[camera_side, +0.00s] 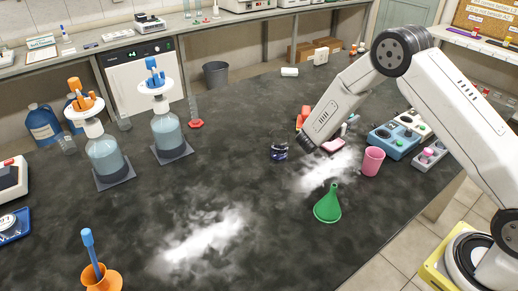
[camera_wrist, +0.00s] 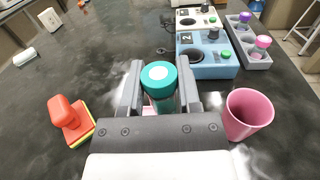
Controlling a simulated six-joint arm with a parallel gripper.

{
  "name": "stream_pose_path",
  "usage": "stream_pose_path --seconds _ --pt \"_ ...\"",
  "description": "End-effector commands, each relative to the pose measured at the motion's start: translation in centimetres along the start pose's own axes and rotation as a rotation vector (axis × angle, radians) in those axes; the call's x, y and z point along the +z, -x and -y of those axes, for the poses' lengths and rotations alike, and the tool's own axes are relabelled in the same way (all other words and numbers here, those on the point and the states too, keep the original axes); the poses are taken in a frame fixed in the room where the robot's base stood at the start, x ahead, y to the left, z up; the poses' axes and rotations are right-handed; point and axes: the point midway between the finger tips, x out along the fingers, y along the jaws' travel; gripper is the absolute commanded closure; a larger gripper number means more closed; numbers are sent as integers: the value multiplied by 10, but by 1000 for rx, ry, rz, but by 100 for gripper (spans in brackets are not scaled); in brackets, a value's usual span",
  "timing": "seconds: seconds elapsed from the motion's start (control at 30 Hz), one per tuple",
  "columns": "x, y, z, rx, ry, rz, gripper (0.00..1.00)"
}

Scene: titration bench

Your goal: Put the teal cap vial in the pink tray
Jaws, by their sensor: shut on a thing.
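The teal cap vial (camera_wrist: 158,78) stands between the two fingers of my gripper (camera_wrist: 159,88) in the wrist view, its cap facing the camera. My gripper is shut on it. In the side view my gripper (camera_side: 308,146) is low over the bench, beside the pink tray (camera_side: 333,145), and the vial cannot be made out there. The small pink tray is partly hidden by my arm.
A pink cup (camera_side: 373,161) stands right of the tray; it also shows in the wrist view (camera_wrist: 247,113). A green funnel (camera_side: 328,204) stands in front. A red-orange object (camera_wrist: 68,118) lies left of my gripper. A blue box (camera_wrist: 207,57) is behind. A dark object (camera_side: 279,151) is nearby.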

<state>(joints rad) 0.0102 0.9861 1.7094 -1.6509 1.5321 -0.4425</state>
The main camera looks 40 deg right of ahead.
Motion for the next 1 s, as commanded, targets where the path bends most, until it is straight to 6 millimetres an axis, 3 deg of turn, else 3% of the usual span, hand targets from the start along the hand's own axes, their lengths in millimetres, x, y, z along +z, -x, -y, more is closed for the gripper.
stream_pose_path --seconds 0.6,1.0 --pt "-53 -20 -50 0 0 1 100" --pt "-62 -23 -57 1 1 1 100"
